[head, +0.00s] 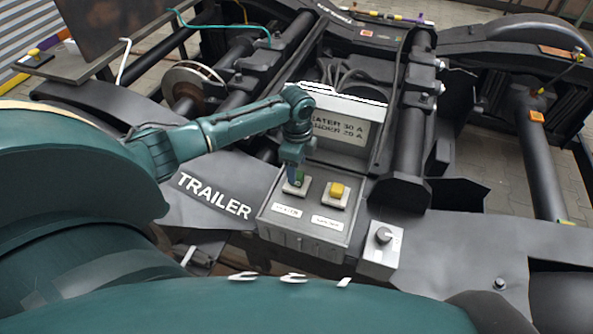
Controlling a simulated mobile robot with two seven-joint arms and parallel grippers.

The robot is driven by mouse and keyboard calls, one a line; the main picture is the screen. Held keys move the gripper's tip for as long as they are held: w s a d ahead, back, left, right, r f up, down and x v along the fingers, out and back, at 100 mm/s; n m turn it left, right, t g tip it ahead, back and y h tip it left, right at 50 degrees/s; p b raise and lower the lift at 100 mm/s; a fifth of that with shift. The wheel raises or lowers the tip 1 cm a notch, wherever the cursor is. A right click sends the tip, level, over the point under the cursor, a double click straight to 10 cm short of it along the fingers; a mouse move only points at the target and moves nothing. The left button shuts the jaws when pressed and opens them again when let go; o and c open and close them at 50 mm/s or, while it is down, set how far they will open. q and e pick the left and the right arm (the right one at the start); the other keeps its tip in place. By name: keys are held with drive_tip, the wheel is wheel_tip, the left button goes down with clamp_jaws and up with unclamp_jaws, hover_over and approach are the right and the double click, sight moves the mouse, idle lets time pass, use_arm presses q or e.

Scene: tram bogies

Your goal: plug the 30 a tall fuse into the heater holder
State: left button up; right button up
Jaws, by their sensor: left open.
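A grey fuse box (300,240) stands in the middle of the bogie with two white holders on top. A green fuse (299,178) sits upright at the left holder (296,189). My left gripper (295,182) points down over it, its open fingers beside the green fuse and partly hiding it. A yellow fuse (337,189) stands in the right holder (334,201). The label under each holder is too small to read surely. A sign (338,128) behind the box names a heater at 30 A and a sander at 20 A. My right gripper is out of view.
A grey box with a round knob (383,236) stands right of the fuse box. A plate marked TRAILER (214,196) lies to the left. A thick dark tube (411,130) rises behind on the right. Cables (345,78) run behind the sign.

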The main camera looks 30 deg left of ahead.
use_arm(q)
drive_tip(key=shift+r, duration=1.8)
